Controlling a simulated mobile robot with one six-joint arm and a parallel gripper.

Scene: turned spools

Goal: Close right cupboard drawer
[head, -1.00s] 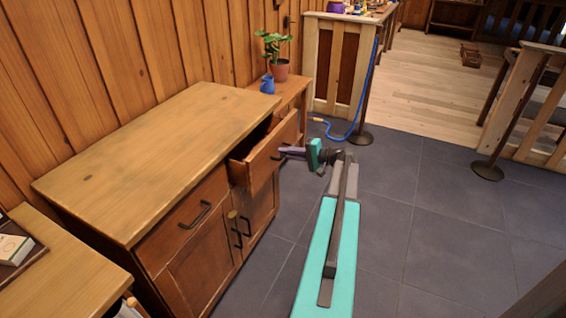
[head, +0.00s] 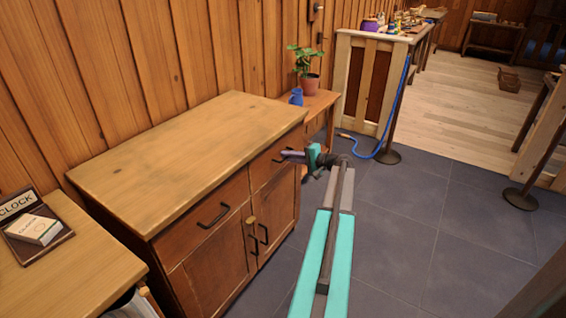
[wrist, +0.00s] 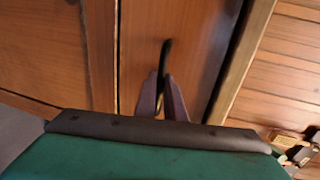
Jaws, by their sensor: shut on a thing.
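The wooden cupboard (head: 190,150) stands against the plank wall, with two drawers above two doors. Its right drawer (head: 268,168) sits flush with the cupboard front in the head view; its front also fills the middle of the wrist view (wrist: 200,45). My gripper (head: 290,156) is at that drawer's front. In the wrist view its two purple fingers (wrist: 162,98) are shut on the dark drawer handle (wrist: 166,55), whose far end shows beyond them. The left drawer (head: 205,217) is flush too, with its black handle (head: 213,216) free.
A small side table (head: 318,102) with a potted plant (head: 310,80) and a blue jug (head: 296,97) stands just beyond the cupboard. Another wooden table (head: 70,262) is at the near left. The tiled floor (head: 430,230) to the right is clear.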

